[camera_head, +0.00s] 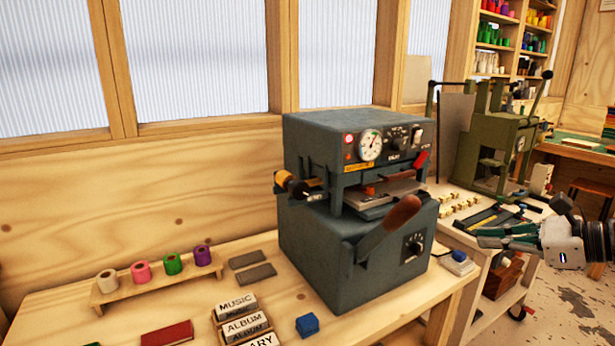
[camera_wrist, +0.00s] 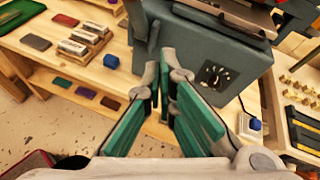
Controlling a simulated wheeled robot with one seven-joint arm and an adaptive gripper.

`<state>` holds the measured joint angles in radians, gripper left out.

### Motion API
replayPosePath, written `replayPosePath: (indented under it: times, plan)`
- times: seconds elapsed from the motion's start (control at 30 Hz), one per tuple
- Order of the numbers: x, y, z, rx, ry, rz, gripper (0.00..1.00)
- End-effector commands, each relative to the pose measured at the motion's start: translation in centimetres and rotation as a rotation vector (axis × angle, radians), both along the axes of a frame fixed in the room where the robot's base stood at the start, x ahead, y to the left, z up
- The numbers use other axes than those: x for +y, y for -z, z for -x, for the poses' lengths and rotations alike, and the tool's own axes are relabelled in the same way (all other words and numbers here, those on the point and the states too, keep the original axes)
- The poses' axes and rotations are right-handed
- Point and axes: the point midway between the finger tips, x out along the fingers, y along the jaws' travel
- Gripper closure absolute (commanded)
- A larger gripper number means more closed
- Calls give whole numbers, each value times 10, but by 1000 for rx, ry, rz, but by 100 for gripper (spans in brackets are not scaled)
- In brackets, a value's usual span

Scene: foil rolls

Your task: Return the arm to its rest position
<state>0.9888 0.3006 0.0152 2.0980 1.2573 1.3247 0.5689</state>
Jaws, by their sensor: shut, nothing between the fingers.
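My gripper (camera_head: 480,237) is at the right of the head view, its green-padded fingers pointing left. It is shut and empty, in the air in front of the side table and right of the grey foil press (camera_head: 335,250). In the wrist view the fingers (camera_wrist: 163,85) point toward the press front, with its dial panel (camera_wrist: 213,74) just beyond. Foil rolls in white (camera_head: 107,281), pink (camera_head: 141,272), green (camera_head: 173,263) and purple (camera_head: 202,255) stand on a small wooden rack at the left. A gold roll (camera_head: 284,181) sits on the press's left side.
Label blocks (camera_head: 242,325), a blue block (camera_head: 307,324) and a dark red block (camera_head: 167,334) lie on the bench. A green lever press (camera_head: 490,145) and several tools stand on the side table. The press handle (camera_head: 402,213) juts forward. Open floor (camera_head: 560,310) shows at the lower right.

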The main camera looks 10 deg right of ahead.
Motion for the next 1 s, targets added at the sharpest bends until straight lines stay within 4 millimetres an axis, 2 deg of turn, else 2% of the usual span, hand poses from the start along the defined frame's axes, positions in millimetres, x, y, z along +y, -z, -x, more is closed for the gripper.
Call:
replayPosePath:
  times: [0.03, 0.17, 0.27, 0.3, 0.4, 0.5, 0.63, 0.8, 1.0]
  plan:
    - [18, -5, 2, 2, -54, 47, 100]
    - [66, -12, 15, 8, -215, 186, 100]
    - [111, -18, 35, 2, -386, 339, 100]
    - [129, -20, 46, -4, -466, 412, 100]
    - [168, -23, 78, -33, -668, 601, 100]
    - [195, -24, 111, -78, -867, 792, 100]
    - [215, -26, 153, -159, -1113, 1044, 100]
    - [220, -29, 198, -296, -1404, 1375, 100]
    - [213, -36, 224, -436, -1623, 1667, 100]
